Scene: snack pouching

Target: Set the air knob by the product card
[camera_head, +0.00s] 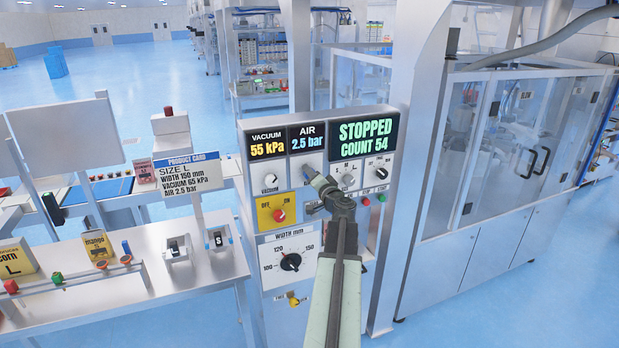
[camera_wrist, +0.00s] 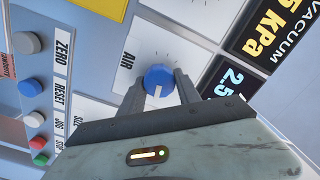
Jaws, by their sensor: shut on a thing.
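The control panel (camera_head: 257,219) stands in the middle of the head view. Its air display (camera_head: 307,139) reads 2.5 bar. The blue air knob (camera_wrist: 158,78) sits under the AIR label in the wrist view, its white pointer mark visible. My gripper (camera_wrist: 159,88) is shut on this knob, one finger on each side. In the head view my gripper (camera_head: 308,173) reaches the panel below the air display and largely hides the knob. The product card (camera_head: 193,177) on the left reads size L, width 150 mm, vacuum 65 kPa, air 2.5 bar.
The vacuum display (camera_head: 268,145) reads 55 kPa; the status screen (camera_head: 364,137) reads STOPPED, COUNT 54. The vacuum knob (camera_head: 270,180), red-yellow switch (camera_head: 279,214) and width dial (camera_head: 290,261) are close to my arm. A bench (camera_head: 180,272) stands left, a glazed machine (camera_head: 480,170) right.

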